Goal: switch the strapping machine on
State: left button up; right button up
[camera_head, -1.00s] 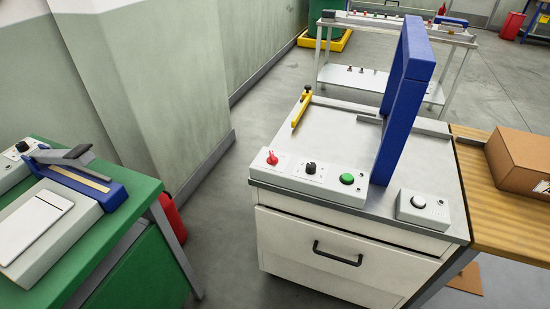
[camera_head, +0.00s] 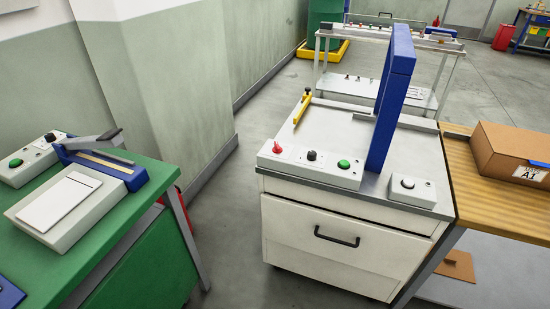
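The strapping machine (camera_head: 352,125) stands right of centre in the head view, a white cabinet with a grey top and a tall blue arch (camera_head: 392,95). Its front panel (camera_head: 310,166) carries a red rotary switch (camera_head: 277,148), a black knob (camera_head: 312,155) and a green button (camera_head: 344,164). A yellow lever (camera_head: 302,106) lies along the left side of the top. Neither of my grippers is in view.
A green bench (camera_head: 140,215) at left holds a blue-and-grey sealer (camera_head: 100,165) and a control box (camera_head: 25,162). A wooden table (camera_head: 490,205) with a cardboard box (camera_head: 510,150) adjoins the machine's right side. Grey floor (camera_head: 228,230) is free between bench and machine.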

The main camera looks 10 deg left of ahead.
aim_at(277, 149)
jog(key=u, duration=0.4)
jog(key=i, duration=1.05)
jog(key=z, duration=0.7)
